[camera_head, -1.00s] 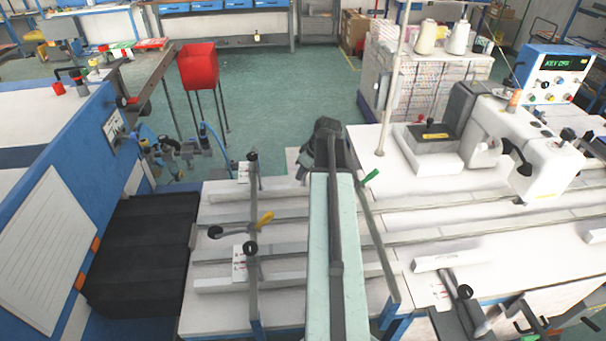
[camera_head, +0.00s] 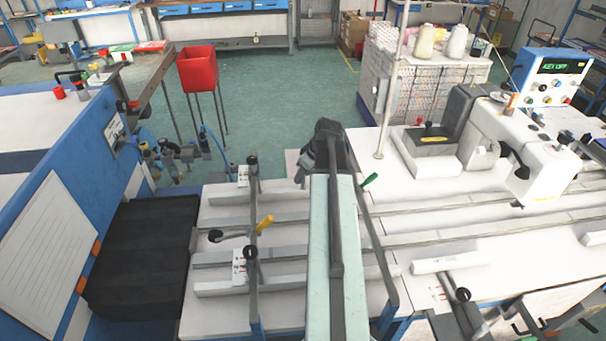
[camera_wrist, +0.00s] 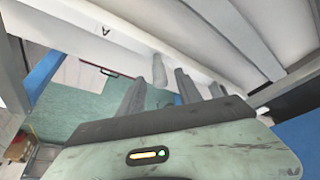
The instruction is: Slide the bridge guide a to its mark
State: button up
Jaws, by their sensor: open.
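Two bridge bars cross the long rails in the head view: the left one (camera_head: 253,215) carries black knobs and a yellow-tipped lever, the right one (camera_head: 378,250) has a green-tipped lever. I cannot tell for sure which is bridge guide a. My gripper (camera_head: 325,150) is at the table's far edge between the two bars; its fingers are hidden there behind my arm. In the wrist view my gripper (camera_wrist: 160,82) is open. A pale grey post (camera_wrist: 159,68) shows between its dark fingers; whether they touch it is unclear. A pale beam (camera_wrist: 80,27) above it bears a letter A mark.
The white table (camera_head: 220,215) holds long rails (camera_head: 440,205). A white sewing machine (camera_head: 540,160) stands at right. Small white cards with red marks (camera_head: 240,268) lie by the left bar.

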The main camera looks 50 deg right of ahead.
jog(key=p+v, duration=0.5)
jog(key=v, duration=0.1)
jog(key=shift+r, duration=0.3)
jog(key=shift+s, duration=0.15)
